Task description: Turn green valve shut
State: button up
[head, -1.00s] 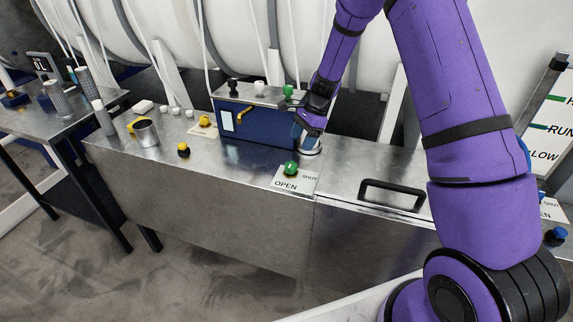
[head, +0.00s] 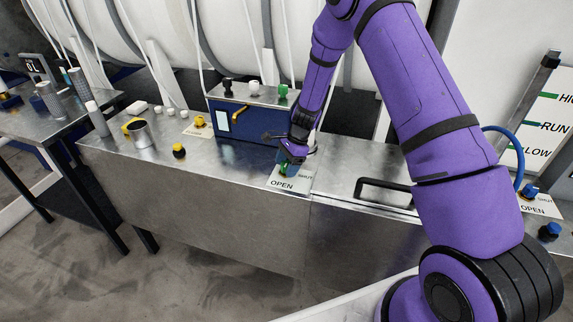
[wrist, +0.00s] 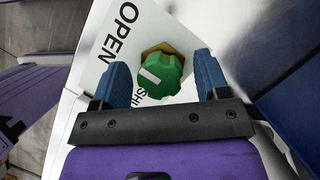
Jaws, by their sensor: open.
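The green valve (wrist: 160,72) is a lobed knob with a white mark on top. It sits on a brass base on a white plate (wrist: 136,20) lettered OPEN and SHUT. In the wrist view the white mark lies between the two words, nearer to SHUT, whose lettering is partly covered. My gripper (wrist: 164,78) is open, with one blue finger on each side of the knob; I cannot tell whether they touch it. In the head view my gripper (head: 289,160) is right over the valve and hides most of it; a little green (head: 284,170) shows.
A blue box (head: 240,122) with black, white and green knobs on top stands behind my gripper. A black handle (head: 385,185) is on the counter to the right. The counter (head: 225,168) between is clear.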

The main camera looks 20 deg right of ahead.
jog(key=c, duration=0.9)
jog(key=shift+n, duration=0.3)
jog(key=n+g, duration=0.1)
jog(key=n, duration=0.2)
jog(key=shift+n+h, duration=0.3)
jog(key=n+g, duration=0.1)
jog(key=n, duration=0.1)
jog(key=n+h, duration=0.1)
jog(key=n, duration=0.1)
jog(key=shift+w+n+g, duration=0.1)
jog(key=shift+n+g, duration=0.2)
jog(key=shift+g, duration=0.1)
jog(key=n+h, duration=0.1)
jog(key=n, duration=0.3)
jog(key=shift+g+h, duration=0.3)
jog(key=shift+h, duration=0.1)
jog(key=n+h, duration=0.1)
jog(key=n, duration=0.4)
jog(key=shift+h, duration=0.4)
